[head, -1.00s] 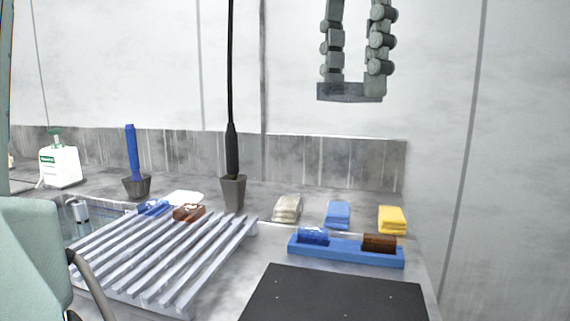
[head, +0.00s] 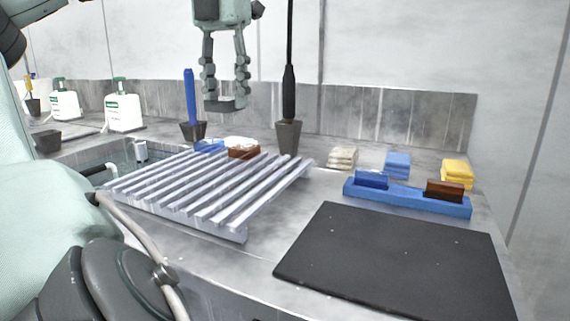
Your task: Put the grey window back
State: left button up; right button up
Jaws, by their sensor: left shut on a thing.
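My left gripper (head: 226,95) hangs in the air at the upper middle of the head view, pointing down. Its fingers are shut on a small dark grey flat piece, seemingly the grey window (head: 226,104). It appears in front of the back wall, above the slatted rack in the picture; its height is hard to tell. The blue holder (head: 408,199) lies on the counter at the right. It carries a blue window (head: 371,180) at its left and a brown window (head: 444,190) at its right, with a gap between. My right gripper is not in view.
A pale slatted rack (head: 215,190) lies beside a sink. Folded cloths stand behind the holder. A black mat (head: 395,262) is clear.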

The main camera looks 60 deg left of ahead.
pick_arm(q)
send_over(286, 161)
notch_tip(286, 161, down, 7)
jog(key=shift+r+p, duration=0.1)
jog(key=shift+p, duration=0.35)
notch_tip(286, 161, down, 3)
jog(key=shift+f+b, duration=0.2)
jog(key=shift+b, duration=0.1)
jog(key=shift+f, duration=0.35)
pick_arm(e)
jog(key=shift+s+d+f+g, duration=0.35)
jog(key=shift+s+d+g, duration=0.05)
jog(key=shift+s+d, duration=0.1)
pick_arm(q)
jog(key=shift+f, duration=0.1)
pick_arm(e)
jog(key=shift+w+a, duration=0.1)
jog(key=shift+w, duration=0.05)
pick_arm(q)
jog(key=shift+f, duration=0.1)
jog(key=o, duration=1.2)
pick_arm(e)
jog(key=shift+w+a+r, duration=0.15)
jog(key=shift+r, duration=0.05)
